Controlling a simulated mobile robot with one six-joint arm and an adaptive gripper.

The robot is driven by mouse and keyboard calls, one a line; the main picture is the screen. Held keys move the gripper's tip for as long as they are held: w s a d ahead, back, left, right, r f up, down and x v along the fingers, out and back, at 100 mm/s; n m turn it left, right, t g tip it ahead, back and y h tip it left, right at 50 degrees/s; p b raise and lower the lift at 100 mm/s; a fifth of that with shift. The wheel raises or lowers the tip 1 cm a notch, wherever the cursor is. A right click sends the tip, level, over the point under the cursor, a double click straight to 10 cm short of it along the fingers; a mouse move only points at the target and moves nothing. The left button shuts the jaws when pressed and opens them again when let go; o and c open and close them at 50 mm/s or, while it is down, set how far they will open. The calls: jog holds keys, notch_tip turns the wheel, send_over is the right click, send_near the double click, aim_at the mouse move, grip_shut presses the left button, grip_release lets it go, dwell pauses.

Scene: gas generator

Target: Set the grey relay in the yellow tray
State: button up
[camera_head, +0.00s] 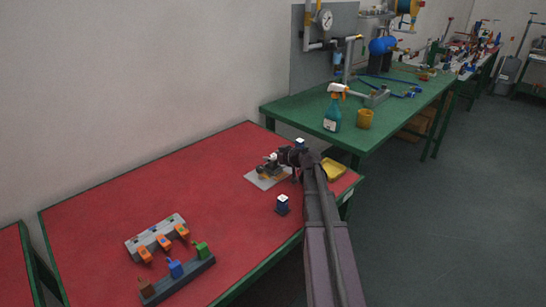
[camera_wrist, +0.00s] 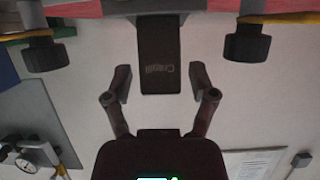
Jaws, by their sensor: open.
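The yellow tray (camera_head: 334,169) lies at the right end of the red table, just right of my gripper (camera_head: 293,158). In the wrist view my gripper (camera_wrist: 160,84) is open, its two fingers apart. A dark grey block with lettering (camera_wrist: 158,55) shows between and beyond the fingertips, with gaps on both sides. It looks like the grey relay, but I cannot be sure. It adjoins a grey part at the top of that view. In the head view I cannot pick out the relay; my arm and gripper hide part of that area.
A pale plate with small parts (camera_head: 268,178) lies left of my gripper. A blue block with a white top (camera_head: 283,205) stands in front. A grey rack (camera_head: 178,280) with coloured pieces is near the front edge. The red table's middle (camera_head: 190,195) is clear.

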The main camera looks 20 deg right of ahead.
jog(key=shift+f, duration=0.2)
jog(key=p+v, duration=0.5)
jog(key=v, duration=0.8)
jog(key=shift+d+r+p, duration=0.35)
jog(key=shift+r, duration=0.2)
jog(key=shift+s, duration=0.25)
